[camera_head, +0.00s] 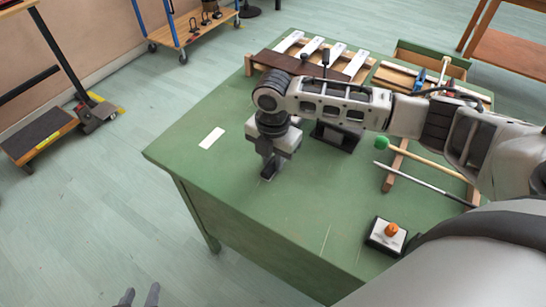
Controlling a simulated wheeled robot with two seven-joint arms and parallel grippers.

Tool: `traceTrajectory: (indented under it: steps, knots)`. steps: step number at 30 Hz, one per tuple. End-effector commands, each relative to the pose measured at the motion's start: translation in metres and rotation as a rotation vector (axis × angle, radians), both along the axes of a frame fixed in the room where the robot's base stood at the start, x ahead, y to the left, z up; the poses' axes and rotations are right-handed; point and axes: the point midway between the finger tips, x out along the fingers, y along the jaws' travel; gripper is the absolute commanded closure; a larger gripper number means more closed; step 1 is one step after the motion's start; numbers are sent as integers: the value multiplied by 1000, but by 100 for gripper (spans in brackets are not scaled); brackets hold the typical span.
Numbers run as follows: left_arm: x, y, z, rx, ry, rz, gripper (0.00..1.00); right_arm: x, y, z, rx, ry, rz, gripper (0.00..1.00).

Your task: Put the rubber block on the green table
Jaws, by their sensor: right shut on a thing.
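The green table (225,182) fills the middle of the view. My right gripper (270,168) points down over the left part of its top. It is shut on a small dark block, taken to be the rubber block, of which little shows between the fingers; the block is at or just above the tabletop, and I cannot tell if it touches. My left gripper (138,298) shows only its two fingertips at the bottom edge, apart and empty, off the table.
A white strip (211,138) lies left of my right gripper. A xylophone-like frame with white bars (322,52) is at the back. A green-headed mallet (381,143), a metal rod (425,183) and an orange-button box (388,236) are on the right. The front tabletop is clear.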

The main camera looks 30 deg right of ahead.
Motion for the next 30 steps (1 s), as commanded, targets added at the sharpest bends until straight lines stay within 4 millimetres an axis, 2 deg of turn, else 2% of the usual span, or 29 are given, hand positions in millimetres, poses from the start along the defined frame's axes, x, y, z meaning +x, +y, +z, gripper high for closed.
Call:
traceTrajectory:
  steps: [3, 4, 6, 17, 20, 30]
  knots:
    - [0, 0, 0, -2, 1, 2, 64, 0, 0, -3, 1, 1, 0, 100]
    - [0, 0, 0, -2, 1, 2, 64, 0, 0, -3, 1, 1, 0, 75]
    - [0, 0, 0, -2, 1, 2, 64, 0, 0, -3, 1, 1, 0, 59]
    - [-1, 0, 0, -2, 3, 2, 64, 0, 0, 3, 0, -1, -1, 59]
    - [-1, 0, 1, 0, 3, 2, 64, 1, 0, 16, 2, -3, 0, 59]
    - [-2, 2, 2, 10, 5, -4, 64, 1, 0, 88, 1, -4, 0, 59]
